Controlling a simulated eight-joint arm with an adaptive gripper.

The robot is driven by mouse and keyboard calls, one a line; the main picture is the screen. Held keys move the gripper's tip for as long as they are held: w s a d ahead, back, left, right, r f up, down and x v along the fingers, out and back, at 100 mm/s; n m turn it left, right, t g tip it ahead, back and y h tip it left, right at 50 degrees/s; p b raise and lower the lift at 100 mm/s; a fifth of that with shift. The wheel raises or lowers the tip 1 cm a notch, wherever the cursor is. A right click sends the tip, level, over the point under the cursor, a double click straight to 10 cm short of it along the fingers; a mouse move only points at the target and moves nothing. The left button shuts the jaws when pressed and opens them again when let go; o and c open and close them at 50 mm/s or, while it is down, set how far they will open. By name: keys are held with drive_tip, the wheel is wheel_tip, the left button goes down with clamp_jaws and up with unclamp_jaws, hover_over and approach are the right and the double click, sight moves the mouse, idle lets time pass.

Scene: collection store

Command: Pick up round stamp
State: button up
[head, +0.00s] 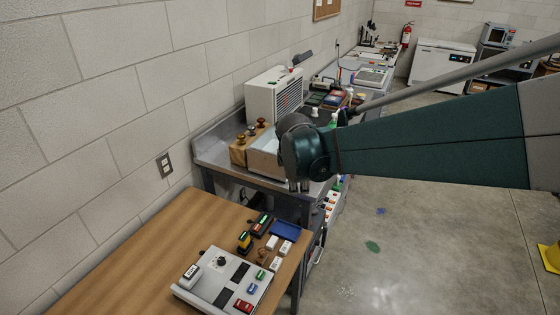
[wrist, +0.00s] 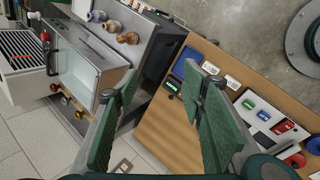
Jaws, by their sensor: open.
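I cannot tell for sure which piece is the round stamp. Several knob-handled, stamp-like pieces stand on the grey bench. Three dark brown knobs (head: 250,131) rise from a wooden block left of the open box in the head view; reddish-brown knobs (wrist: 67,101) show beside the box in the wrist view. On the box's other side are a brown knob (wrist: 127,38) and two paler ones (wrist: 105,21).
The open pale box (head: 264,158) and a white slatted unit (head: 275,95) stand on the bench against the block wall. A wooden table (head: 135,250) in front holds a grey panel (head: 205,290), a blue pad (head: 286,230) and small coloured blocks. Open floor lies to the right.

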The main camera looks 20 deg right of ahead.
drive_tip(key=w+d+f+n+p, duration=0.1)
drive_tip(key=w+d+f+n, duration=0.1)
drive_tip(key=w+f+n, duration=0.1)
drive_tip(key=w+d+f+n+g+h+p, duration=0.1)
drive_tip(key=w+d+f+n, duration=0.2)
drive_tip(key=w, duration=0.5)
drive_tip(key=w+d+f+n+h+p, duration=0.1)
drive_tip(key=w+d+f+n, duration=0.1)
drive_tip(key=w+f+n, duration=0.2)
drive_tip(key=shift+w+d+f+n+g+p, duration=0.35)
drive_tip(key=shift+w+f, duration=0.45)
drive_tip(key=shift+w, duration=0.2)
drive_tip(key=shift+x, duration=1.3)
drive_tip(key=shift+x, duration=2.6)
drive_tip(key=shift+d+r, duration=0.1)
drive_tip(key=shift+d, duration=0.1)
